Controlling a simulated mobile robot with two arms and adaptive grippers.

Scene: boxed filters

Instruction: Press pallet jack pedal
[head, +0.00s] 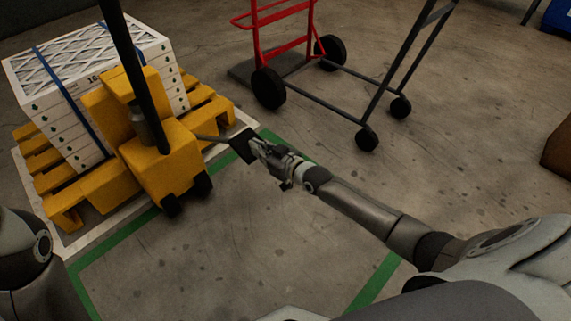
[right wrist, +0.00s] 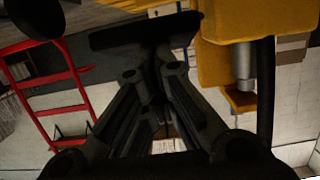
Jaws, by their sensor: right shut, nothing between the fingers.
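The yellow pallet jack (head: 160,155) stands at the left in the head view, with its dark handle pole rising from it. Its black pedal (head: 242,145) sticks out to the right on a thin arm. My right gripper (head: 259,145) is shut and empty, with its fingertips right at the pedal; I cannot tell whether they touch. In the right wrist view the pedal is a dark plate (right wrist: 145,30) just beyond the fingers (right wrist: 155,75), beside the yellow jack body (right wrist: 260,20). My left gripper is out of view; only part of my left arm shows.
Boxed filters (head: 75,65) strapped in blue sit on a wooden pallet (head: 40,165) behind the jack. A red hand truck (head: 285,50) and a dark wheeled cart frame (head: 365,110) stand beyond my right arm. Green floor tape (head: 110,240) borders clear concrete in front.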

